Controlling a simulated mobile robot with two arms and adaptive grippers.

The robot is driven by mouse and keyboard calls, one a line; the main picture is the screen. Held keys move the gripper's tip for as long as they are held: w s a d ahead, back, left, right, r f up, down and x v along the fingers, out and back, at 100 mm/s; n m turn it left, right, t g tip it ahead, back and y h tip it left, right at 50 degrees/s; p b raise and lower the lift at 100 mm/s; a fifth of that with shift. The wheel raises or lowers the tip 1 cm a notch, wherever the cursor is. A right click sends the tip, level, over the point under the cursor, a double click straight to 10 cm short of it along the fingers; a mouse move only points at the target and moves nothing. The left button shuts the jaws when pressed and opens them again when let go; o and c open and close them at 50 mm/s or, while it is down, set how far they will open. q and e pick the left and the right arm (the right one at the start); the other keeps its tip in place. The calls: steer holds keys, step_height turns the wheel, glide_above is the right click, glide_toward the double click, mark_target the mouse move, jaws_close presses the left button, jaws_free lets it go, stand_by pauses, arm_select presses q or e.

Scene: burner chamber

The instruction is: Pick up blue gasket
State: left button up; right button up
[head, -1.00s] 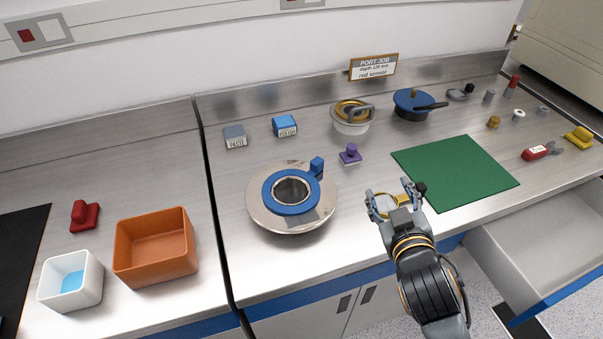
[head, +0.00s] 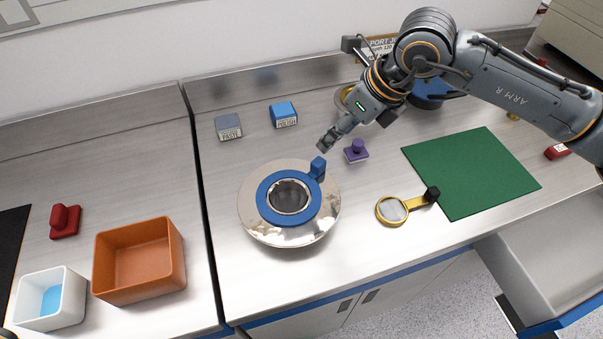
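The blue gasket (head: 268,213) is a flat blue ring with an upright blue tab (head: 318,167). It lies on a round, shiny metal plate (head: 253,228), around the central opening. My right gripper (head: 327,145) points down and left, just behind and above the tab, apart from the ring. Its fingers are small and seen edge-on, so whether they are parted is unclear. No object shows in them. My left gripper is not in view.
A purple-handled stamp-like piece (head: 356,152) stands close right of my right gripper. A yellow magnifier (head: 392,210) lies by the green mat (head: 475,170). Grey (head: 229,127) and blue (head: 284,114) blocks stand behind. Orange (head: 139,262) and white (head: 48,300) bins are left. A drawer (head: 545,255) is open.

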steer(key=w+d, duration=0.1)
steer(key=d, duration=0.1)
steer(key=p, duration=0.3)
glide_above(322, 163)
steer(key=d, duration=0.2)
steer(key=shift+h, duration=0.4)
steer(key=f, duration=0.5)
steer(key=s+f, duration=0.1)
steer(key=f, duration=0.1)
steer(key=shift+f, duration=0.2)
steer(key=shift+a+f+t, duration=0.15)
steer(key=shift+f+t, duration=0.05)
steer(key=shift+t, duration=0.1)
steer(key=p+x, duration=0.2)
steer(key=x, duration=0.2)
steer(key=shift+s+a+f+p, duration=0.1)
steer(key=shift+s+f+p, duration=0.15)
steer(key=shift+p, duration=0.15)
steer(key=shift+w+f, duration=0.1)
steer(key=shift+f, duration=0.15)
jaws_close()
